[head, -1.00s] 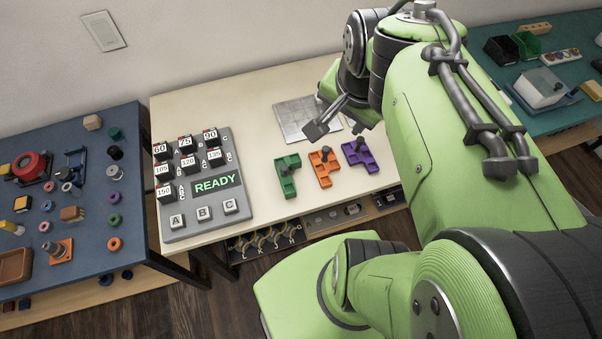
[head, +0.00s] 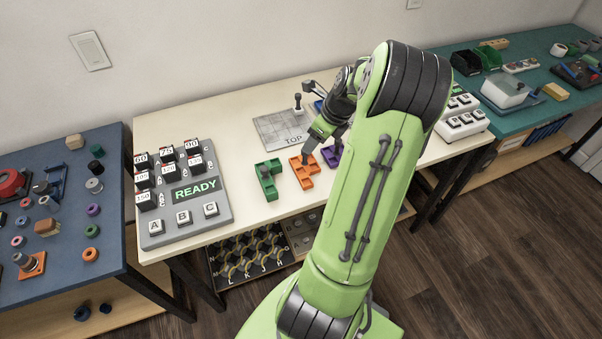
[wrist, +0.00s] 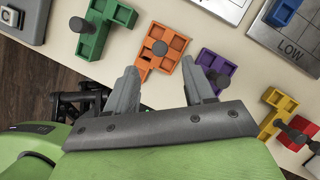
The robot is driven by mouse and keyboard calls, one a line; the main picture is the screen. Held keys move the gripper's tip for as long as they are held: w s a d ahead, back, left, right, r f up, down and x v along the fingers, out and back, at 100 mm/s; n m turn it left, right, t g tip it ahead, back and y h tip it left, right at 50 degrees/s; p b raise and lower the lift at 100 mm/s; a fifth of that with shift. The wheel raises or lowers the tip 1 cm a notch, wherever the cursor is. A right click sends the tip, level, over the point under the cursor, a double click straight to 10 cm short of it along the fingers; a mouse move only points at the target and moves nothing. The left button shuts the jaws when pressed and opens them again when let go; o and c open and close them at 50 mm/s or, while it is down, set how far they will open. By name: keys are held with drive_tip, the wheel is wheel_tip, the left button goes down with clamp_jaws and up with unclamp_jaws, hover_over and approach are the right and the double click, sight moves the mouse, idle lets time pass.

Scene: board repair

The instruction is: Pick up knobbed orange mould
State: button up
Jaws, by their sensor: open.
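The knobbed orange mould (head: 303,174) lies on the cream table between a green mould (head: 267,182) and a purple mould (head: 329,156). In the wrist view the orange mould (wrist: 169,47) is an angular tray with square pockets and a dark round knob. My gripper (head: 316,143) is over the orange and purple moulds in the head view. In the wrist view my gripper (wrist: 160,75) is open and empty, its two fingers apart on either side of the orange mould's near end. The head view partly hides the purple mould behind my arm.
The green mould (wrist: 106,25) is close on the left in the wrist view, the purple mould (wrist: 217,68) close on the right. A yellow mould (wrist: 272,114) lies farther right. A grey TOP plate (head: 280,130) lies behind the moulds. A READY panel (head: 180,215) stands left.

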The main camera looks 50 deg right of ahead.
sight(308, 164)
drive_tip(key=b+x, duration=0.3)
drive_tip(key=x, duration=0.5)
drive_tip(key=shift+f, duration=0.2)
drive_tip(key=shift+r, duration=0.2)
drive_tip(key=shift+c, duration=0.5)
clamp_jaws()
